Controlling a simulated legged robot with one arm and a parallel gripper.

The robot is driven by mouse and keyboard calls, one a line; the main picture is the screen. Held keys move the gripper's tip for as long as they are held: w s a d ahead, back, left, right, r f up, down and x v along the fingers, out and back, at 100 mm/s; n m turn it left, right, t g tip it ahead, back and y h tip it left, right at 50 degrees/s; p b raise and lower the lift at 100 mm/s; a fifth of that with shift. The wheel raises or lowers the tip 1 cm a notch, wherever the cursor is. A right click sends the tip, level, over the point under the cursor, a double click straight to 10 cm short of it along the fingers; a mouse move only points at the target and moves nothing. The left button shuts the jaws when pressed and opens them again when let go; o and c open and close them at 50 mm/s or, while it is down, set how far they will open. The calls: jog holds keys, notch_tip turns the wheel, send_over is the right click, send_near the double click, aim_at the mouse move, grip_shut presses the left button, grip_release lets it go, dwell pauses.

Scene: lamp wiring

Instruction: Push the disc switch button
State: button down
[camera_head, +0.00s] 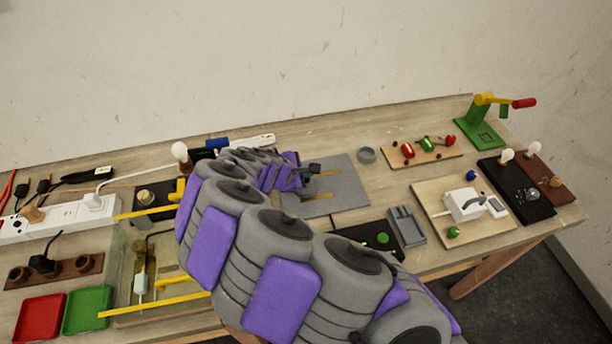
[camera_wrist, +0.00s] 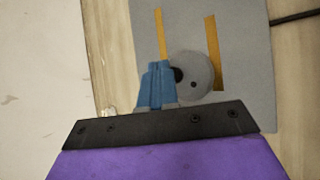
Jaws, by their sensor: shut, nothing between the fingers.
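In the wrist view, a round grey disc switch (camera_wrist: 197,72) lies on a grey plate (camera_wrist: 245,45) between two yellow strips. A dark round button (camera_wrist: 178,74) shows on the disc's left side, and a smaller dark spot is lower down. My gripper (camera_wrist: 160,66) has blue fingers, shut and empty, over the disc's left edge beside the button. I cannot tell whether the fingers touch it. In the head view, my arm reaches across to the grey plate (camera_head: 348,178). The fingertips and disc are too small and partly hidden there.
To the right are a grey holder (camera_head: 406,226), a black board with a green button (camera_head: 383,238), and a wooden board with a white box (camera_head: 464,204). A small grey ring (camera_head: 367,155) lies behind. At the left are a power strip (camera_head: 68,215) and red and green trays.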

jog(key=shift+r, duration=0.25)
notch_tip(320, 180, up, 6)
jog(key=p, duration=0.5)
jog(key=shift+f, duration=0.1)
jog(key=shift+d, duration=0.1)
dwell(0.4)
jog(key=s+d+r+m+g, duration=0.3)
jog(key=s+d+r+m, duration=0.35)
jog(key=d, duration=0.35)
jog(key=s+d+r+m+g, duration=0.2)
jog(key=s+d+r+m, duration=0.4)
jog(key=d, duration=0.4)
jog(key=s+a+m+g+y, duration=0.1)
jog(key=s+m+g+y, duration=0.1)
jog(key=s, duration=1.1)
jog(key=s+a+r+m+g+y, duration=0.1)
jog(key=s+m, duration=0.4)
jog(key=s, duration=0.8)
jog(key=a+g+y, duration=0.1)
jog(key=y, duration=0.1)
jog(key=shift+s+a+y, duration=0.2)
jog(key=shift+a+y, duration=0.05)
jog(key=shift+y, duration=0.05)
